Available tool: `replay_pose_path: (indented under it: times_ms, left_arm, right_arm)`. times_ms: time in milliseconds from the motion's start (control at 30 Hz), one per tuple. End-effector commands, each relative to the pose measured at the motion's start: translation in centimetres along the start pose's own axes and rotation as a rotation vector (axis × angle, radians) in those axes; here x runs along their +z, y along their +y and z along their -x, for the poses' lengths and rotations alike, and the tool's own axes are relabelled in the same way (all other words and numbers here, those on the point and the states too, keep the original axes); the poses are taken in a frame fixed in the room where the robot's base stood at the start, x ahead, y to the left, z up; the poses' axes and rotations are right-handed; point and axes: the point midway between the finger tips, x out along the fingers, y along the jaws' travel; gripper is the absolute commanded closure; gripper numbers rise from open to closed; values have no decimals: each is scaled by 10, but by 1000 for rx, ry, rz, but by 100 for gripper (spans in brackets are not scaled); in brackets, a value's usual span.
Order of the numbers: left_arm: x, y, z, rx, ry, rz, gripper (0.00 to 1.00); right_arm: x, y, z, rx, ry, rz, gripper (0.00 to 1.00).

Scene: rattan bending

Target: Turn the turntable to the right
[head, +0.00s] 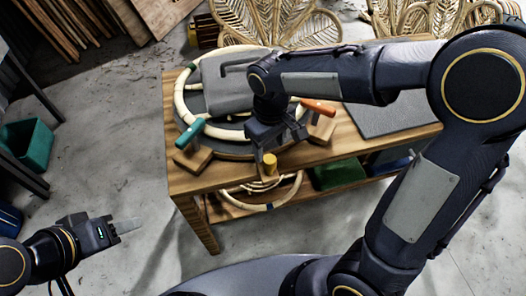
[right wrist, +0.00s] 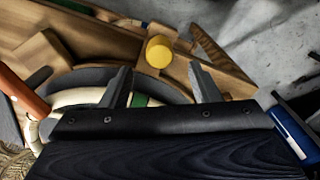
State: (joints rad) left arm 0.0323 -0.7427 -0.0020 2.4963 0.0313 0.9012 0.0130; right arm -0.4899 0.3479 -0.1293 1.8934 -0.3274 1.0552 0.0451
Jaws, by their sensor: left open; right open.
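The turntable (head: 232,150) is a round dark disc on the wooden workbench, with a pale rattan ring (head: 181,108) around a grey block (head: 222,92). Wooden clamps on its rim carry a teal handle (head: 190,134), an orange handle (head: 318,106) and a yellow knob (head: 270,160). My right gripper (head: 277,143) is over the near rim, just behind the yellow knob. In the right wrist view its open fingers (right wrist: 160,84) have the yellow knob (right wrist: 159,51) ahead, between their tips in the picture; contact cannot be told. My left gripper (head: 127,227) is open and empty over the floor.
A grey mat (head: 385,119) lies on the bench's right side. Woven rattan panels (head: 275,22) stand behind. The lower shelf holds a rattan coil (head: 265,207) and a green bin (head: 338,174). A teal bin (head: 27,145) is at left. Floor left of the bench is free.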

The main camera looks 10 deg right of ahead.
Motion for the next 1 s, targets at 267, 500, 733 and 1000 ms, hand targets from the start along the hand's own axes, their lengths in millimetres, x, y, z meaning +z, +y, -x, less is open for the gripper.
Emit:
replay_pose_path:
  times_ms: [267, 500, 733, 1000]
  left_arm:
    - [2, -2, -4, 0, 0, 0, 55]
    - [3, -2, -5, 0, 0, 0, 55]
    - [3, -2, -5, 0, 0, 0, 55]
    - [3, -2, -5, 0, 0, 0, 55]
  right_arm:
    - [2, 0, -46, -1, -5, -1, 44]
    - [1, 0, -65, -1, -2, -2, 44]
    - [1, 0, -66, -1, 0, -2, 44]
    - [1, 0, -66, -2, 0, -2, 75]
